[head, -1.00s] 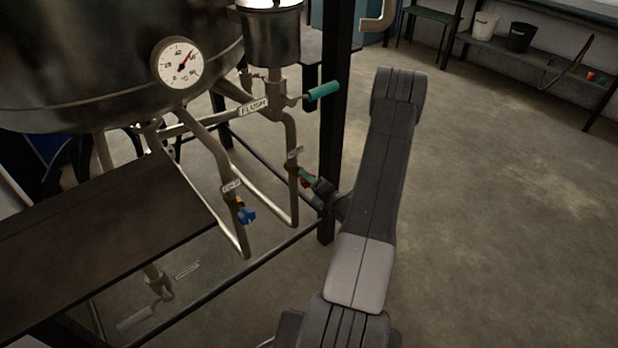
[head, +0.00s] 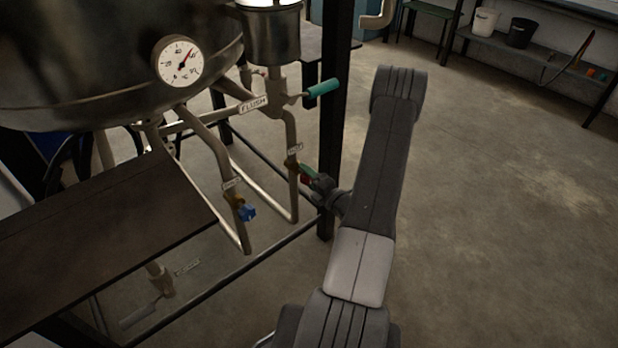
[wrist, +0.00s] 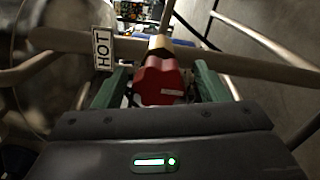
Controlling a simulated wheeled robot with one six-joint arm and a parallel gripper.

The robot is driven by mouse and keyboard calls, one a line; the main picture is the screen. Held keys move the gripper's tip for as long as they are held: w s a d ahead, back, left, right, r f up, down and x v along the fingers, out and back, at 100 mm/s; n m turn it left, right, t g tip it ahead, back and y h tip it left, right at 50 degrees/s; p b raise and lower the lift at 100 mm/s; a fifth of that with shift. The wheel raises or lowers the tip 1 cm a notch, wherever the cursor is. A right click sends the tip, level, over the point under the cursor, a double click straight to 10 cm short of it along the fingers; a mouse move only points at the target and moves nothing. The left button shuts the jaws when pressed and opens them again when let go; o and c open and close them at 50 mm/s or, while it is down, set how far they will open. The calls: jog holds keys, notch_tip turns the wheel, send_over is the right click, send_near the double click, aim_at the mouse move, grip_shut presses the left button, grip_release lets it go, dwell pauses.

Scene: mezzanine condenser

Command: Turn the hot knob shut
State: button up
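The hot knob (wrist: 160,80) is red and lobed, on a brass valve on a pipe beside a HOT label (wrist: 103,48) in the wrist view. My gripper (wrist: 160,84) has one green finger on each side of the knob, with a narrow gap showing on both sides. It is open around the knob, not visibly pressing on it. In the head view, a little of the red knob (head: 305,180) shows beside my gripper (head: 310,174), low on the right-hand bent pipe. My gripper partly hides the knob there.
A blue knob (head: 246,213) sits on the neighbouring pipe to the left. A teal lever (head: 322,88) sticks out above, by the FLUSH label (head: 253,104). A black post (head: 333,130) stands just behind my gripper. The floor (head: 480,220) to the right is clear.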

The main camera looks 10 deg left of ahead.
jog(key=p+v, duration=0.1)
jog(key=v, duration=1.2)
jog(key=shift+s+d, duration=0.25)
jog(key=shift+d, duration=0.05)
jog(key=b+x, duration=0.1)
jog(key=x, duration=1.3)
jog(key=shift+d, duration=0.1)
